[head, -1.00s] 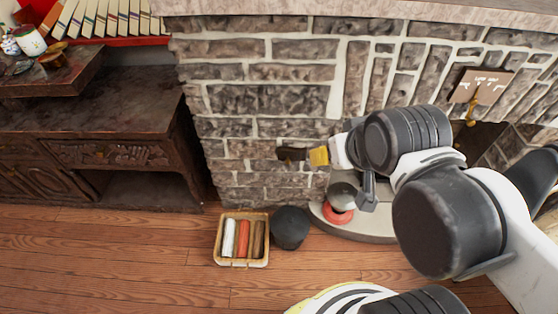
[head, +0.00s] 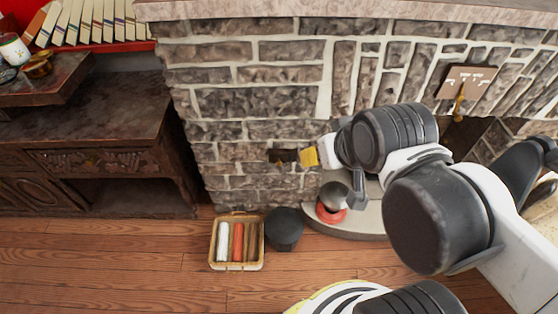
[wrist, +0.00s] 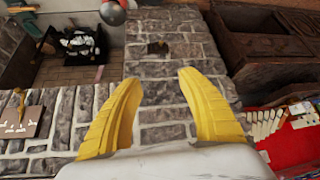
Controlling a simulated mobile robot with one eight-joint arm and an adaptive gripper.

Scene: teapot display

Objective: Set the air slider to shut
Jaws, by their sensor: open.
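A small dark metal fitting (head: 280,155) is set in the stone front of the fireplace, just left of my gripper in the head view. It looks like the air slider, but its position is too small to read. The wrist view shows it as a small dark piece (wrist: 158,47) on the stone column, beyond the fingertips. My gripper (head: 309,157) has yellow fingers, and in the wrist view (wrist: 155,85) they are spread wide with nothing between them. It is near the stone front; I see no contact with the fitting.
A plaque (head: 467,80) with a brass hook hangs at the right. The hearth (head: 362,222) bears a red-based round pot (head: 332,199). A basket (head: 237,266) of rolls and a dark bucket (head: 285,228) stand on the floor. A dark cabinet (head: 90,125) is left.

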